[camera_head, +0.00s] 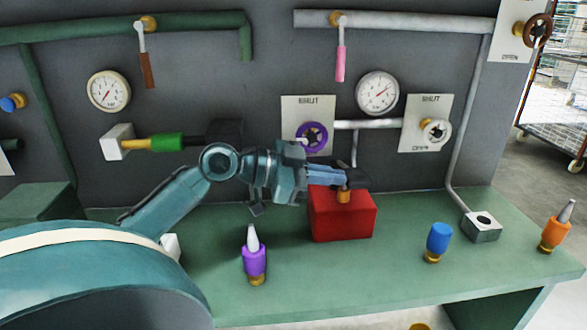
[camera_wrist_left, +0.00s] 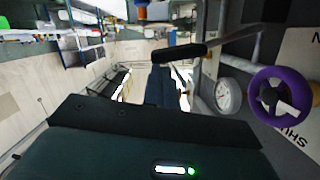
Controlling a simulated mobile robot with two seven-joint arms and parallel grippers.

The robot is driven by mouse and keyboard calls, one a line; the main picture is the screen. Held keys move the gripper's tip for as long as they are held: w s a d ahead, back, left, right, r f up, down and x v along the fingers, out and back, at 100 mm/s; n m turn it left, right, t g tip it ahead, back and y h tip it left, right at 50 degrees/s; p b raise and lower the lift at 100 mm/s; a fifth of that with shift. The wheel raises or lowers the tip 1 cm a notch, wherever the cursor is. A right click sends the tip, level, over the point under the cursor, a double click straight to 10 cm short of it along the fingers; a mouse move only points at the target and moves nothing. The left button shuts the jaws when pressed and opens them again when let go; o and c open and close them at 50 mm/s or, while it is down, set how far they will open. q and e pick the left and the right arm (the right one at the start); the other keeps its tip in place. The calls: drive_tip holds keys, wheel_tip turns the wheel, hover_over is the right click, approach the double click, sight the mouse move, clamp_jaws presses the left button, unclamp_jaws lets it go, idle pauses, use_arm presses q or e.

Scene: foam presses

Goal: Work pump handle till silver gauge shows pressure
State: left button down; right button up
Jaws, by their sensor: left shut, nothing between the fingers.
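The red pump box (camera_head: 343,217) stands on the green bench with a brass post (camera_head: 343,196) on top. A dark handle part (camera_head: 355,177) shows above it, partly hidden by my gripper. The wrist view shows a black handle (camera_wrist_left: 180,52) lying across, just beyond my fingers. My left gripper (camera_head: 343,175) is shut and empty above the pump, close to the handle; I cannot tell whether they touch. The gauge on the silver pipe (camera_head: 377,92) has a red needle pointing to the upper right. It also shows in the wrist view (camera_wrist_left: 228,95). My right gripper is out of view.
A purple nozzle bottle (camera_head: 254,262), a blue-capped piece (camera_head: 438,242) and an orange nozzle bottle (camera_head: 556,229) stand on the bench. Another gauge (camera_head: 108,91) is at left.

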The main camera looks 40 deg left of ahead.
use_arm(q)
drive_tip(key=v, duration=0.6)
drive_tip(key=shift+s+a+b, duration=0.15)
drive_tip(key=shift+s+b, duration=0.05)
drive_tip(key=shift+b, duration=0.25)
drive_tip(key=shift+r, duration=0.1)
idle(0.3)
idle(1.1)
